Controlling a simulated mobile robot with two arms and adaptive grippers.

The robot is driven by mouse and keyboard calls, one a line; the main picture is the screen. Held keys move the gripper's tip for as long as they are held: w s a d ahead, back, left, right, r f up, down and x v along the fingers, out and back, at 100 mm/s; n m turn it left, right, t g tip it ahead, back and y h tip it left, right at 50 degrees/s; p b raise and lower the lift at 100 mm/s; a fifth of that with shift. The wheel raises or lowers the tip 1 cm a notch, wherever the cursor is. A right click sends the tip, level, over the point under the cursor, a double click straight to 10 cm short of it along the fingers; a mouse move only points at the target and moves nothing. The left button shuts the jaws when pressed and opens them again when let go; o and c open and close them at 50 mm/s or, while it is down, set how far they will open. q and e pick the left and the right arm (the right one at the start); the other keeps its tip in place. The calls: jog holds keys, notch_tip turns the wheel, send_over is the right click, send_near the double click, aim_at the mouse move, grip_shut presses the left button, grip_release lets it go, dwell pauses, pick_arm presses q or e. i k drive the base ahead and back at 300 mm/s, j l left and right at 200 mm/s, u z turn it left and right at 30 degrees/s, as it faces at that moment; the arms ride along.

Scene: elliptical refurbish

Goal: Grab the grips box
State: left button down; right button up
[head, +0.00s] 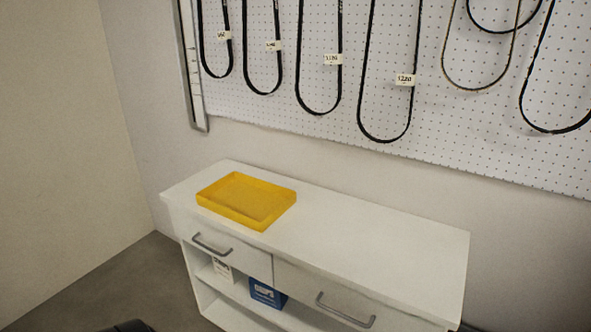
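A blue box (267,293) with a white label stands on the upper open shelf of the white cabinet, below the drawers. A small white box (222,270) with dark and red print stands on the same shelf, further left. The print on both is too small to read, so I cannot tell which is the grips box. The drawer fronts are just above both boxes. Neither gripper can be made out. Only a dark piece, probably mine, shows at the bottom edge on the left.
The white cabinet (370,237) stands against the wall, with a shallow yellow tray (273,213) on its top. The top right of the tray is clear. Two closed drawers have grey handles (345,312). Black belts hang on a pegboard (440,120) above. Grey floor (120,280) is free at left.

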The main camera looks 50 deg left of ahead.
aim_at(263, 294)
jog(key=u, duration=1.7)
